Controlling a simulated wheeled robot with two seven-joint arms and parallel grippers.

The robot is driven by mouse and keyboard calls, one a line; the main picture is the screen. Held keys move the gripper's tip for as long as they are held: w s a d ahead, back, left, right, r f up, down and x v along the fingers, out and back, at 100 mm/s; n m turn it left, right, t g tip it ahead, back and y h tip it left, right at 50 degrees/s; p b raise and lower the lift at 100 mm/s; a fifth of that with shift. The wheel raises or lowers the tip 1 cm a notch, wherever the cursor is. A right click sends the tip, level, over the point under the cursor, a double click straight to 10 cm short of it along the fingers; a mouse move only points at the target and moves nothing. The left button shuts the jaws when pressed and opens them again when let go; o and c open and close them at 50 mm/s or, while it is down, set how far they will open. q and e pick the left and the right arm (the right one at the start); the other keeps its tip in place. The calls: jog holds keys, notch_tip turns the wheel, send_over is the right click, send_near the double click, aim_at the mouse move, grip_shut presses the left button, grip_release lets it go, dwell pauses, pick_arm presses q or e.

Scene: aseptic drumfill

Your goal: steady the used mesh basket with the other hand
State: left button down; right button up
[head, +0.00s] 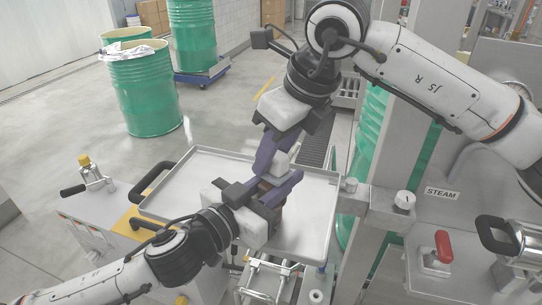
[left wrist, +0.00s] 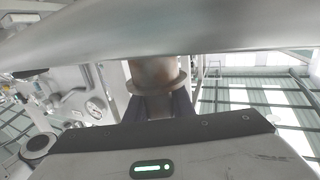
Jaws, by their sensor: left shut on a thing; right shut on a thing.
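My left gripper (head: 272,195) comes in from the lower left above the metal tray and is shut. In the left wrist view its dark fingers close on a brownish, stained cylinder with a wider rim (left wrist: 156,80), which I take to be the used mesh basket. No mesh can be made out. My right gripper (head: 272,158) reaches down from the upper right and is shut at the same spot, its purple fingers close against the left ones. The fingers hide most of the basket in the head view; only a little brown shows between them.
The shallow metal tray (head: 190,175) with black handles lies below both grippers. Green drums (head: 145,95) stand on the floor at upper left. A steel post and a panel with a STEAM label (head: 441,193) and a red-handled valve (head: 443,247) are close on the right.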

pick_arm(q)
jog(key=shift+f, duration=0.1)
pick_arm(e)
jog(key=s, duration=0.2)
jog(key=s+a, duration=0.1)
jog(key=s, duration=0.1)
jog(key=shift+a, duration=0.15)
jog(key=shift+w+d, duration=0.25)
jog(key=shift+w, duration=0.55)
jog(key=shift+w+d, duration=0.3)
jog(key=shift+w, duration=0.45)
jog(key=shift+w+d, duration=0.25)
jog(key=shift+w, duration=0.55)
jog(key=shift+s+a+r, duration=0.1)
jog(key=shift+s+a, duration=0.2)
jog(key=shift+s, duration=0.55)
jog(key=shift+s+a+f, duration=0.1)
jog(key=shift+s+a, duration=0.15)
jog(key=shift+s, duration=0.65)
jog(key=shift+s+a+r, duration=0.1)
jog(key=shift+s+a, duration=0.2)
jog(key=shift+s, duration=0.55)
notch_tip(320, 180, up, 8)
jog(key=shift+w, duration=0.15)
pick_arm(q)
jog(key=c, duration=1.5)
grip_release()
jog(key=shift+o, duration=0.2)
jog(key=v, duration=1.2)
jog(key=shift+s, duration=0.1)
